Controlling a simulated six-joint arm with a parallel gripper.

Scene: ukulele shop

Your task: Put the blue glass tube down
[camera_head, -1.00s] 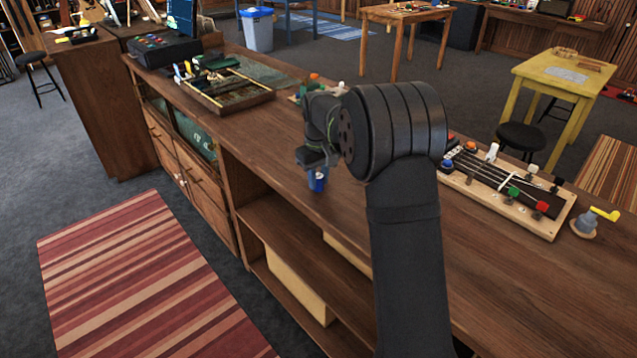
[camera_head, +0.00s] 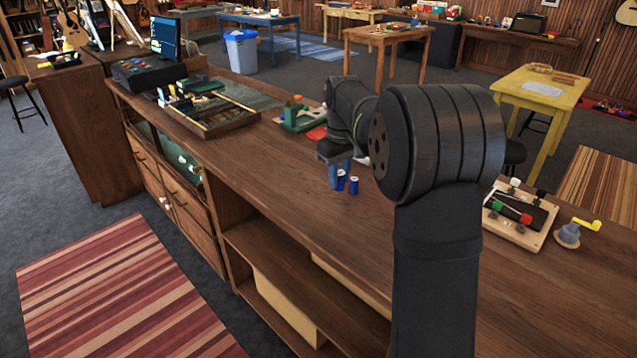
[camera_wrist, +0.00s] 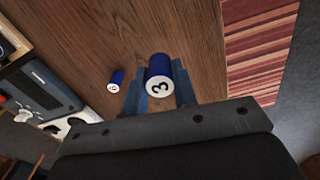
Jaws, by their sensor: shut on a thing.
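A blue glass tube (camera_wrist: 158,72) with a white end marked 3 sits between the two fingers of my gripper (camera_wrist: 160,90) in the wrist view. My gripper (camera_head: 339,168) is shut on this tube, which shows in the head view as a small blue cylinder (camera_head: 340,181) below the fingers. It is upright over the brown counter (camera_head: 300,200); I cannot tell if its base touches the wood. A second, similar blue tube (camera_wrist: 116,80) stands on the counter, apart from the held one; it shows in the head view just to the right (camera_head: 353,186).
A green device (camera_head: 298,119) and a wooden tray (camera_head: 215,110) lie farther back on the counter. A light wooden board with knobs (camera_head: 520,215) and a grey pot with a yellow handle (camera_head: 570,234) are to the right. Bare wood lies around the tubes.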

